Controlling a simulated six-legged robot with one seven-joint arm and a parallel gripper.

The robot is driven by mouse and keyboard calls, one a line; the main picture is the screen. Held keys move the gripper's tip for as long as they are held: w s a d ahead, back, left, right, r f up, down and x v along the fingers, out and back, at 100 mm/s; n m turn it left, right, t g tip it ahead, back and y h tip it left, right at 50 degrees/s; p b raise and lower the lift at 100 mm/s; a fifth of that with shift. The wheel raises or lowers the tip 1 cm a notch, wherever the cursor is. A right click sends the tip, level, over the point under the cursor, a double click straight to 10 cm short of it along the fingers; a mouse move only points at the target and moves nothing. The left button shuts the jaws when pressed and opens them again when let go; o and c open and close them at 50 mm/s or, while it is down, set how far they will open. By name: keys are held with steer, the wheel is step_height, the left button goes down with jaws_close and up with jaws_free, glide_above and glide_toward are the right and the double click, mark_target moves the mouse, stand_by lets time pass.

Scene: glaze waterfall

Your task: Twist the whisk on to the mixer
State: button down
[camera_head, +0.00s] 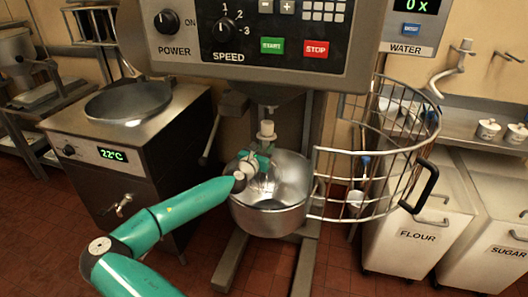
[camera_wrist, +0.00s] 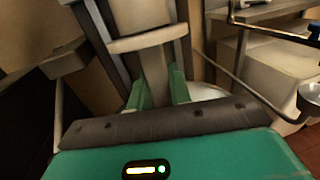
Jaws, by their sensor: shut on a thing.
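The mixer (camera_head: 262,75) stands in the centre of the head view, with its control panel at the top and a short drive shaft (camera_head: 268,110) under its head. The pale top of the whisk (camera_head: 267,130) is upright directly below this shaft, at or very close to it; I cannot tell if they are locked together. My gripper (camera_head: 262,160) is just under the pale top, above the bowl. In the wrist view, its green fingers (camera_wrist: 158,92) are shut on the whisk's grey stem (camera_wrist: 155,70), below a wide pale collar. The whisk's wires cannot be made out.
The steel bowl (camera_head: 270,218) is below my gripper. The wire guard (camera_head: 385,160) stands swung open to the right, with a black handle. A heated pot unit (camera_head: 125,150) is at left; flour (camera_head: 418,225) and sugar (camera_head: 500,220) bins are at right.

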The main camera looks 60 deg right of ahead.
steer(key=w+d, duration=0.1)
steer(key=d, duration=0.6)
steer(key=shift+r, duration=0.15)
stand_by(0.5)
steer(key=shift+w+a, duration=0.1)
steer(key=shift+a, duration=0.25)
stand_by(0.8)
steer(key=shift+r, duration=1.55)
stand_by(1.2)
